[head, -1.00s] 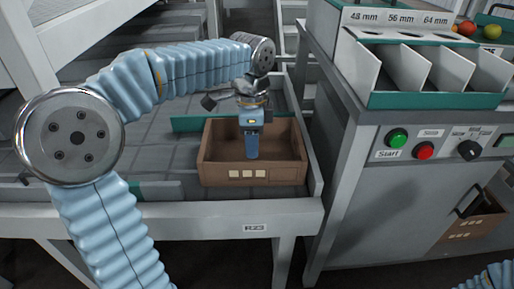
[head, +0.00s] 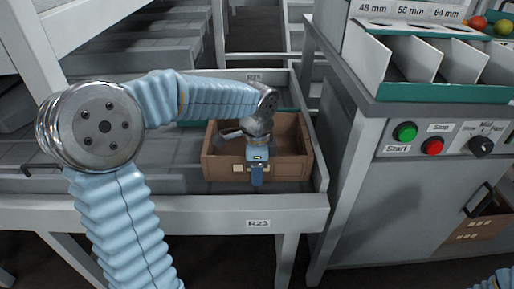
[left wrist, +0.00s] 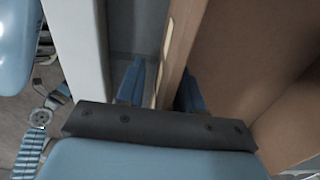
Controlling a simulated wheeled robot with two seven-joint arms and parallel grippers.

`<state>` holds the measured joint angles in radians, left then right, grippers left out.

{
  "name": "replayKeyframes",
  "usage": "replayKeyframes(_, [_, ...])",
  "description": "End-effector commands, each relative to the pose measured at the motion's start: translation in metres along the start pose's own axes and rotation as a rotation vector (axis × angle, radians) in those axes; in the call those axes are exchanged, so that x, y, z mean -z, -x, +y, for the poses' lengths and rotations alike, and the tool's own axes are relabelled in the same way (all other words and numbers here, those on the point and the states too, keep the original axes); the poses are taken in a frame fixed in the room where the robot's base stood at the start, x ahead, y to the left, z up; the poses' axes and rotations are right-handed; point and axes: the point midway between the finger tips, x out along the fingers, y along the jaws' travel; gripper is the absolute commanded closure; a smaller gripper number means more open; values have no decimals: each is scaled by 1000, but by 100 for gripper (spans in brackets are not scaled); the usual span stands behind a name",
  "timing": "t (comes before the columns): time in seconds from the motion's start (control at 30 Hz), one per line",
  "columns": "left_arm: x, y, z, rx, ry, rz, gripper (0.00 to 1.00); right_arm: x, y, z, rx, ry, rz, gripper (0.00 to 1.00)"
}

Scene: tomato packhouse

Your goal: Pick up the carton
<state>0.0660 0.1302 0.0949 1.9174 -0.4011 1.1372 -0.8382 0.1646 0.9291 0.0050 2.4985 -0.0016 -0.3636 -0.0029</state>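The brown open-topped carton (head: 292,168) sits at the right end of the grey rack bay labelled R23 in the head view. My left gripper (head: 257,176) points down at the carton's front wall and hides part of it. In the left wrist view, the carton wall (left wrist: 178,45) runs between the two blue fingers of my left gripper (left wrist: 159,92). One finger is outside the carton and the other inside. The fingers are apart, with a gap showing between the outer finger and the wall. My right gripper is out of view.
The rack's white front rail (head: 180,212) runs close in front of the carton. A grey sorting machine (head: 385,210) with Start and Stop buttons stands to the right. Another carton (head: 482,228) is low in its side. A green divider (head: 195,123) lies behind the carton.

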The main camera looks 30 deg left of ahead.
Motion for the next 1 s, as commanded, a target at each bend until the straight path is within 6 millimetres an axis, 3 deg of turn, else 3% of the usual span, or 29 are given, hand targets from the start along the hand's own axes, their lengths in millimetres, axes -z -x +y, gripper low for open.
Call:
replayKeyframes(0.03, [0,0,0,0,0,0,67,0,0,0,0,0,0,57])
replayKeyframes(0.27, [0,0,0,0,0,0,100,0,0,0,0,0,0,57])
replayKeyframes(0.73, [0,5,0,1,0,1,100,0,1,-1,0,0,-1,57])
replayKeyframes(1.0, [1,39,4,4,-2,3,100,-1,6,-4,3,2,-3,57])
